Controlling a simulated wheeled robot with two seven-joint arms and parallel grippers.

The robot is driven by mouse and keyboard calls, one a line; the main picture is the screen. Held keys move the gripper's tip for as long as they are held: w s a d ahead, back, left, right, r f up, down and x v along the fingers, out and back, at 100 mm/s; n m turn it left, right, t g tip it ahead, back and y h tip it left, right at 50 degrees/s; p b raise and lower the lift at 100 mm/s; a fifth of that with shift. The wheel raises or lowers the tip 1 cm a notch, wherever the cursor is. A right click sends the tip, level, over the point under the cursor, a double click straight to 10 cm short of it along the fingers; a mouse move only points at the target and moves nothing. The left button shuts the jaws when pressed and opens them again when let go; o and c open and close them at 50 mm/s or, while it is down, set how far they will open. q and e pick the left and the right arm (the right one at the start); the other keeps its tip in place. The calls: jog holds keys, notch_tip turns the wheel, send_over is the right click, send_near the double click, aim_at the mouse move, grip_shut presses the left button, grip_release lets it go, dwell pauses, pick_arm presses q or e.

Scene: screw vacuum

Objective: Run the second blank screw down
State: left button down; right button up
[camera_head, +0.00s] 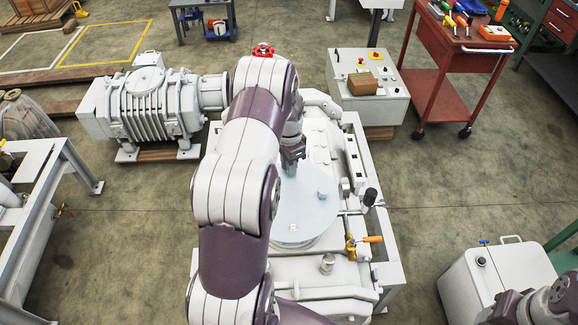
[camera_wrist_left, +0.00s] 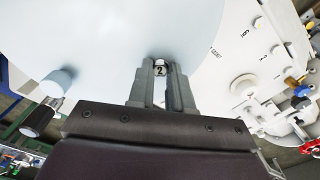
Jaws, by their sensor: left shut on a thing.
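The pale blue round blank (camera_head: 300,205) lies flat on top of the white machine; its face fills much of the left wrist view (camera_wrist_left: 110,40). My left gripper (camera_head: 292,160) points down at the blank's far edge. In the left wrist view its fingers (camera_wrist_left: 160,76) are shut on the second blank screw (camera_wrist_left: 160,70), which bears a "2". The fingers hide most of this screw, so how deep it sits cannot be told. Other small screw heads stand at the blank's right edge (camera_head: 322,195) and near edge (camera_head: 293,228). My right gripper is out of view; part of my right arm shows at lower right.
A black-knobbed lever (camera_head: 370,197) and a brass valve with an orange handle (camera_head: 364,242) stand up right of the blank. A white control box (camera_head: 367,90) is behind. A large ribbed pump (camera_head: 148,105) stands at left. Open floor lies to the right.

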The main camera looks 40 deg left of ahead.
pick_arm(q)
jog(key=m+b, duration=0.1)
jog(key=m, duration=0.3)
jog(key=shift+w+m, duration=0.1)
jog(key=shift+m, duration=0.2)
jog(key=shift+r+m+b, duration=0.15)
jog(key=shift+m+b, duration=0.25)
jog(key=shift+m, duration=1.4)
jog(key=c, duration=1)
grip_release()
